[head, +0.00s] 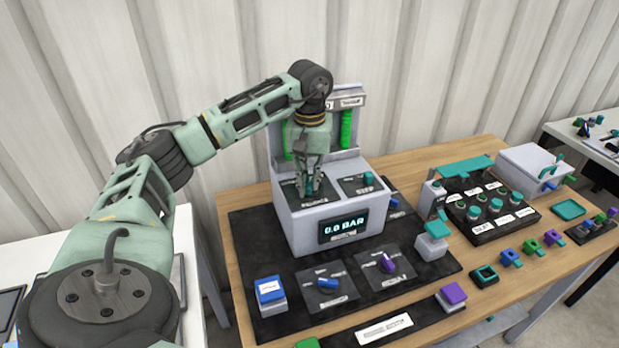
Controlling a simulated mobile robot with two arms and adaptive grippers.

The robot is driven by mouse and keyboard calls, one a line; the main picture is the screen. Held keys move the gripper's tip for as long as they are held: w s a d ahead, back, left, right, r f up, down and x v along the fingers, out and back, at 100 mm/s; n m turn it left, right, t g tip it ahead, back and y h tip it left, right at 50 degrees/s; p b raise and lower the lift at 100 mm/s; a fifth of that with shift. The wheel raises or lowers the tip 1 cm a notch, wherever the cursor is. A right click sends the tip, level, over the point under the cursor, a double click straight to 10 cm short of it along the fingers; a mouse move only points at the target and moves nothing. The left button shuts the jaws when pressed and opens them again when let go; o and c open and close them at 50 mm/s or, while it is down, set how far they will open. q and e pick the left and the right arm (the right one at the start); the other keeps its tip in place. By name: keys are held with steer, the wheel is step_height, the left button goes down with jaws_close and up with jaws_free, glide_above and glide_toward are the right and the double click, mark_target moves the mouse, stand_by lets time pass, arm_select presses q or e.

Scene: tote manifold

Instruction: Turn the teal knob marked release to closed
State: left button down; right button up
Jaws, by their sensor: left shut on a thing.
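My left gripper (308,190) points straight down over the left part of the top of a light grey box (297,235). It is shut on a teal knob (310,183), which shows as a small teal patch between the fingers. The fingers hide most of the knob, so I cannot tell its angle. The label beside it is too covered to read. The box's front display (345,229) reads 0.0 BAR. My right gripper is not in view.
A grey panel with green tubes (347,128) stands behind the box. On the dark mat in front are a blue block (269,290), a blue knob (327,283) and a purple knob (387,262). A teal-knobbed panel (484,212) stands right, with several small coloured parts nearby.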

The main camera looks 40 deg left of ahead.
mark_target(310, 182)
arm_select(q)
steer(key=n, duration=0.6)
steer(key=shift+p, duration=0.4)
steer(key=n, duration=0.4)
steer(key=shift+w+n, duration=0.1)
steer(key=shift+n, duration=1)
steer(key=c, duration=1.8)
jaws_free()
steer(key=shift+r, duration=0.15)
step_height(310, 182, up, 12)
steer(key=shift+f, duration=0.2)
